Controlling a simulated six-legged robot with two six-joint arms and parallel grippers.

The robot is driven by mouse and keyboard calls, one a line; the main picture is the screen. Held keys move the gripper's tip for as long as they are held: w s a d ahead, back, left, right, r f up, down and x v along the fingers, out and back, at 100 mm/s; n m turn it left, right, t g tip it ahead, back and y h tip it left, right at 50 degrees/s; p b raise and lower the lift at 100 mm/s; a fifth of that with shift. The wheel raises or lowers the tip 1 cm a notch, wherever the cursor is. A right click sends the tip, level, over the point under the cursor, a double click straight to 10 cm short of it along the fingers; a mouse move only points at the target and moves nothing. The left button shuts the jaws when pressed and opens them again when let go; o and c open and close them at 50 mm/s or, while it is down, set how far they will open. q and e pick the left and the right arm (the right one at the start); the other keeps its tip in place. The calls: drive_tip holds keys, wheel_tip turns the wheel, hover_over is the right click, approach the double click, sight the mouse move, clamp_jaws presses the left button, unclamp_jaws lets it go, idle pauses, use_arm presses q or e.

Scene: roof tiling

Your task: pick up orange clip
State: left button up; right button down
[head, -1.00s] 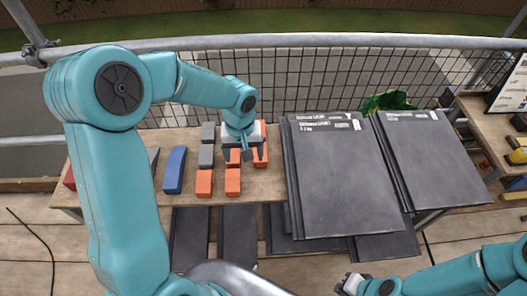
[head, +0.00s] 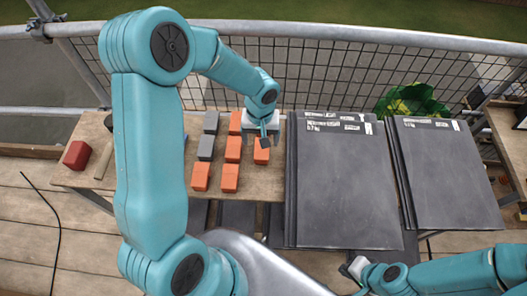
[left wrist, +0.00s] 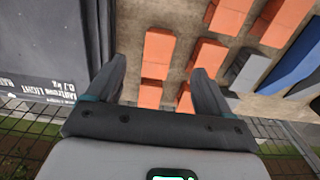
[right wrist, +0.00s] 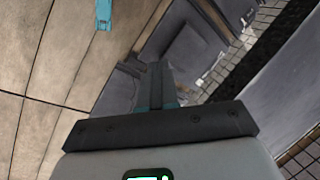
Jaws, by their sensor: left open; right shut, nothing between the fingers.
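Several orange clips lie on the wooden bench, one at the right of the group (head: 261,155) and others to its left (head: 233,149). My left gripper (head: 264,139) is over the right-hand clip. In the left wrist view its fingers (left wrist: 158,66) are open, with an orange clip (left wrist: 158,48) between and beyond the tips; I cannot tell the height gap. A second orange clip (left wrist: 152,93) shows nearer the palm. My right gripper (head: 352,268) is shut and empty, low at the right front; its closed fingers (right wrist: 155,85) show in the right wrist view.
A tall stack of dark roof tiles (head: 345,195) is close at the right, with another stack (head: 445,180) beyond. A dark red block (head: 77,155) lies at the bench's left end. A mesh railing (head: 320,75) runs behind.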

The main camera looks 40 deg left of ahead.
use_arm(q)
hover_over(261, 156)
wheel_tip(261, 156, down, 5)
drive_tip(key=shift+w+a+f, duration=0.1)
drive_tip(key=shift+w+a, duration=0.05)
drive_tip(key=shift+f, duration=0.35)
drive_tip(key=f, duration=0.2)
drive_tip(key=f+p, duration=0.1)
drive_tip(key=f, duration=0.1)
drive_tip(key=shift+d+f, duration=0.2)
drive_tip(key=shift+f, duration=0.2)
drive_tip(key=c, duration=1.3)
wheel_tip(261, 156, up, 20)
drive_tip(key=shift+b, duration=0.3)
drive_tip(key=o, duration=0.7)
clamp_jaws()
drive_tip(key=w+d+m, duration=0.3)
drive_tip(key=d+m, duration=0.3)
drive_tip(key=d, duration=0.2)
drive_tip(key=shift+r+m, duration=0.15)
drive_tip(key=shift+m, duration=0.15)
